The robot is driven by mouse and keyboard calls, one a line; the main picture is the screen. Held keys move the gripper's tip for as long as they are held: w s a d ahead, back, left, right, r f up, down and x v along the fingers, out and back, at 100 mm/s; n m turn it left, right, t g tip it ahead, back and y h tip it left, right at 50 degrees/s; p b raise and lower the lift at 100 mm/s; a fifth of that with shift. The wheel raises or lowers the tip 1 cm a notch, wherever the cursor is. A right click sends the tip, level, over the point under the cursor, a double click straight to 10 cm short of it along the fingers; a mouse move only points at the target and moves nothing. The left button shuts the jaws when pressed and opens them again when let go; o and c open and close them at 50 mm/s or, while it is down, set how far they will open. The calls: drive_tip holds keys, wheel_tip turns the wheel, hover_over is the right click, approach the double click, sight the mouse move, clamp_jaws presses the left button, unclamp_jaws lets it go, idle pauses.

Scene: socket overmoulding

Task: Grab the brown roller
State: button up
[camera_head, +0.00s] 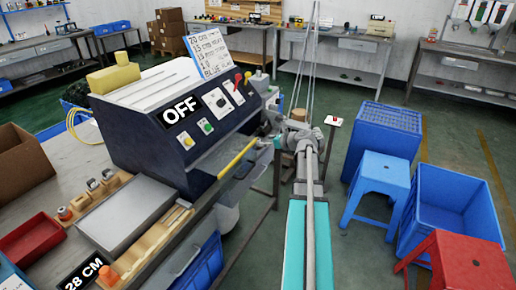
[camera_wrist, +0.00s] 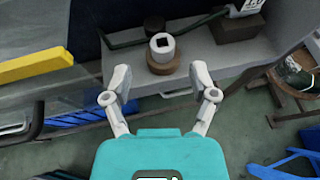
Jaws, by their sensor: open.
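A brown roller (camera_wrist: 163,66) stands upright on a grey ledge in the wrist view. A white round piece with a dark square hole (camera_wrist: 162,43) sits at its top. My gripper (camera_wrist: 160,84) is open, with one finger to each side and short of the roller; nothing is between the fingertips. In the head view my gripper (camera_head: 287,132) is at the right end of the machine, small and partly hidden by my arm.
A dark machine marked OFF (camera_head: 182,112) stands on the left bench. A yellow bar (camera_wrist: 36,65) lies left of the gripper. A dark brown block (camera_wrist: 237,28) is at the ledge's back right. A blue stool (camera_head: 379,175) and blue crates (camera_head: 447,200) stand on the floor at right.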

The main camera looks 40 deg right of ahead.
drive_tip(key=shift+w+a+f, duration=0.1)
drive_tip(key=shift+w, duration=0.2)
drive_tip(key=shift+d+b+x, duration=0.2)
drive_tip(key=shift+b+x, duration=0.85)
drive_tip(key=shift+x, duration=1.55)
clamp_jaws()
